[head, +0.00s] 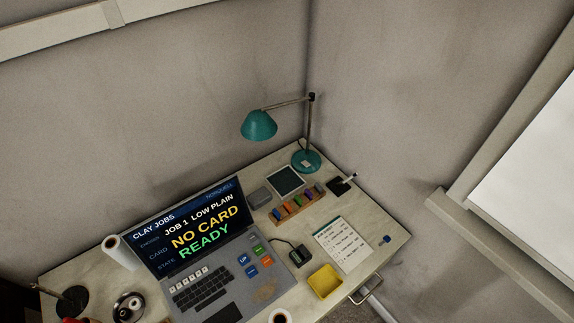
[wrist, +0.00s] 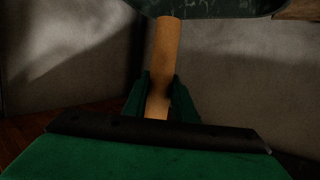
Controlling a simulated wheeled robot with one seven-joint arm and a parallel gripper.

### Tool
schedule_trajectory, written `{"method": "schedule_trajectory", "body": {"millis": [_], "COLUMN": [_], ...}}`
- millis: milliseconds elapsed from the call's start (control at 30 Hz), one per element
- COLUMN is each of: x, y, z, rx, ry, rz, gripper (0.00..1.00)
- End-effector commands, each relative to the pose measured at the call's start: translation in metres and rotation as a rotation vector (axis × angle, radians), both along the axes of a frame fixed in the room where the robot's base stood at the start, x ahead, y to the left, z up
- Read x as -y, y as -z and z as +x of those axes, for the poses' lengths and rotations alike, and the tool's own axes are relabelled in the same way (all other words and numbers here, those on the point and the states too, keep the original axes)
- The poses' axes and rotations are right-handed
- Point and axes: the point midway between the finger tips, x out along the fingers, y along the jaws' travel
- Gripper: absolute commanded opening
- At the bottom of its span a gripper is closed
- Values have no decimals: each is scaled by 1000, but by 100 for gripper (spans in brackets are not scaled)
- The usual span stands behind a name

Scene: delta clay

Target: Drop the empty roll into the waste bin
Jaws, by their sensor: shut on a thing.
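The empty roll (wrist: 165,50) is a plain tan cardboard tube in the wrist view. My gripper (wrist: 160,85) is shut on the lower part of the roll, with one dark green finger on each side. The roll stands out beyond the fingers, and its far end meets the edge of a dark speckled shape (wrist: 210,8) in the picture. I cannot tell what that shape is or whether the roll touches it. My gripper is not in the head view. I cannot make out the waste bin in either view.
The head view shows a cluttered desk (head: 75,268) with a laptop (head: 205,240), a teal lamp (head: 258,125), a yellow tray (head: 325,281) and a white roll (head: 121,251). A drawer handle (head: 367,290) sticks out in front. The wrist view shows a plain wall (wrist: 240,70) and reddish floor (wrist: 40,135).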

Motion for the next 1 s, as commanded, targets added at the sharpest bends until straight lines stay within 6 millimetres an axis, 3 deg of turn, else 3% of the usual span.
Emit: {"method": "schedule_trajectory", "body": {"millis": [400, 867, 900, 967, 1000], "x": [3, 3, 2, 2, 2], "y": [34, 38, 38, 38, 38], "z": [1, 0, 0, 0, 0], "rx": [0, 1, 1, 1, 1], "ry": [6, 5, 5, 4, 4], "rz": [0, 1, 1, 0, 0], "gripper": [0, 0, 32, 46, 47]}}
